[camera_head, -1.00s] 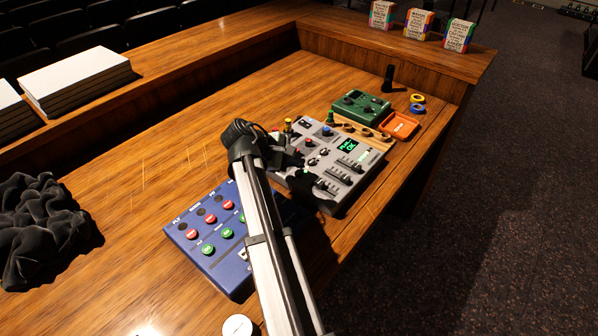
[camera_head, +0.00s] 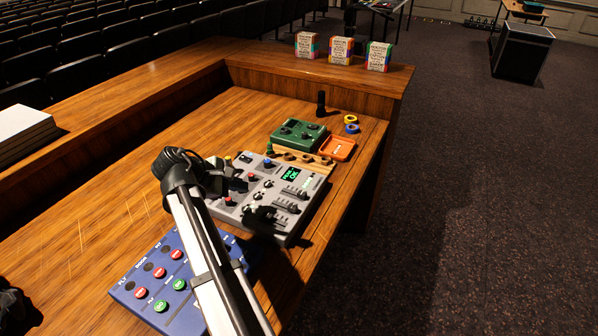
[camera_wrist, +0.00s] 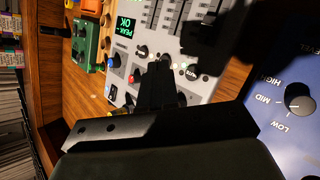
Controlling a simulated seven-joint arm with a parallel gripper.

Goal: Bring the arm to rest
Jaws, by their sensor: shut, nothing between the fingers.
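My arm reaches up from the bottom of the head view, and its wrist bends over at the top. My gripper (camera_head: 232,182) is at the left side of the grey mixer (camera_head: 250,210), above it. In the wrist view the dark fingers (camera_wrist: 160,82) are together, with nothing between them, and the mixer's knobs and sliders show behind them. I cannot tell the exact height of the fingertips. The blue panel (camera_head: 128,287) with red and green buttons lies partly hidden under my arm.
A green box (camera_head: 300,134), an orange tray (camera_head: 338,149), yellow and blue tape rolls (camera_head: 351,127) and a black upright cylinder (camera_head: 321,104) stand behind the mixer. Three colourful boxes (camera_head: 341,50) stand on the back ledge. Bare wood (camera_head: 75,230) lies left of my arm.

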